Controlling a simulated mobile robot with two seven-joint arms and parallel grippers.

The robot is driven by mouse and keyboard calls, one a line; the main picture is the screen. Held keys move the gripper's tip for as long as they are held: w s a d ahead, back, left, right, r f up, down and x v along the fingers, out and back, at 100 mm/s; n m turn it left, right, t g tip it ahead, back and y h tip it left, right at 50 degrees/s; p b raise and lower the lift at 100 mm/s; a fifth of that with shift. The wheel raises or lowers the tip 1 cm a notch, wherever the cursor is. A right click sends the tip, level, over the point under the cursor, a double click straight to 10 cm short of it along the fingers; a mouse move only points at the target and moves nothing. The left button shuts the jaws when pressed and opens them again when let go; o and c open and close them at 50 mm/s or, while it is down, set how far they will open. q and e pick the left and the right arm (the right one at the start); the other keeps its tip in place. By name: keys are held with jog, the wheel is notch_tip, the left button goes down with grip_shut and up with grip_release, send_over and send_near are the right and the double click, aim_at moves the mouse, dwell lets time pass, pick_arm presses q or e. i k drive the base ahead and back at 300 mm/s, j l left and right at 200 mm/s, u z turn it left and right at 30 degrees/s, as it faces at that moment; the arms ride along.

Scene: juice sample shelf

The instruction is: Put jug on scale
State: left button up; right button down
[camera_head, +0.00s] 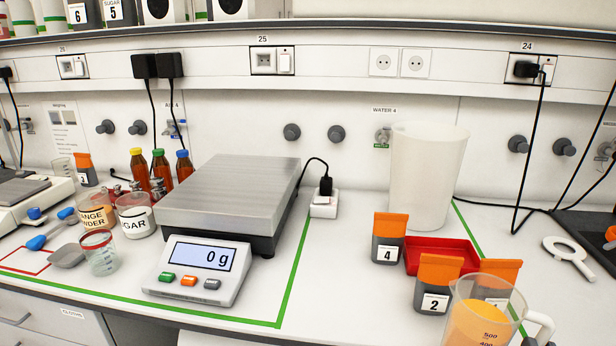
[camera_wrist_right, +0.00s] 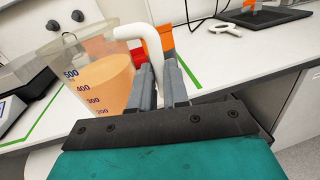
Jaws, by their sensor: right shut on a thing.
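The clear jug (camera_head: 478,318) holds orange liquid and is at the bottom right of the head view, partly cut off. It also shows in the right wrist view (camera_wrist_right: 98,85), roughly upright. My right gripper (camera_wrist_right: 161,75) is shut on its white handle (camera_wrist_right: 136,36). The jug is in front of the orange-topped pouches, near the bench's front edge; its base is hidden. The scale (camera_head: 232,182) has a bare grey metal platform and stands left of centre. Its display (camera_head: 202,256) reads 0 g. My left gripper is not in view.
Pouches 4 (camera_head: 388,240) and 2 (camera_head: 436,285) and a red tray (camera_head: 468,254) stand behind the jug. A tall white container (camera_head: 428,175) is further back. Bottles (camera_head: 160,170) and jars (camera_head: 136,220) crowd the scale's left. The bench between scale and pouches is clear.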

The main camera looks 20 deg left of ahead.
aim_at(234, 191)
jog(key=u, duration=0.75)
jog(key=j+u, duration=0.2)
jog(key=u, duration=0.15)
jog(key=j+u, duration=0.3)
jog(key=i+l, duration=0.05)
jog(key=l, duration=0.05)
